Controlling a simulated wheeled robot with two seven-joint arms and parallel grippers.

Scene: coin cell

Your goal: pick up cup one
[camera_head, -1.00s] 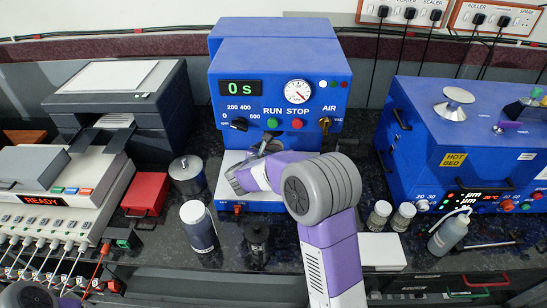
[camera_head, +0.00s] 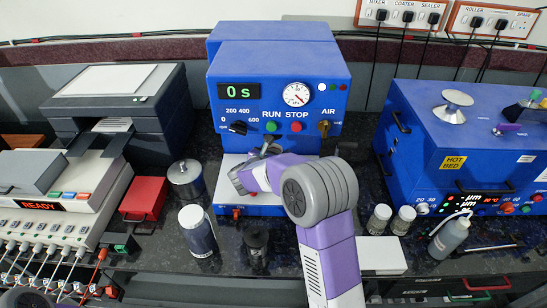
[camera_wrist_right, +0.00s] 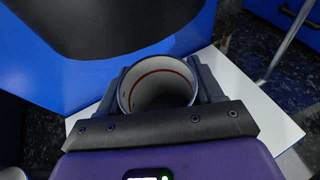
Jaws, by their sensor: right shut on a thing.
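My right gripper (camera_head: 258,162) reaches into the front of the blue mixer, over its white ledge. In the right wrist view my right gripper (camera_wrist_right: 160,85) is shut on a round open cup (camera_wrist_right: 158,88), pale-walled with a red ring inside its rim. One dark finger is on each side of the cup. The cup's mouth faces the wrist camera, and its lower part is hidden. In the head view the gripper hides the cup. I cannot tell whether its base touches the ledge. My left gripper is not in view.
The blue mixer (camera_head: 276,95) rises close around the right gripper. A metal cylinder (camera_head: 185,178), a dark jar (camera_head: 198,228) and a black cylinder (camera_head: 256,246) stand left and front. Two small vials (camera_head: 391,219) and a white block (camera_head: 380,256) lie to the right.

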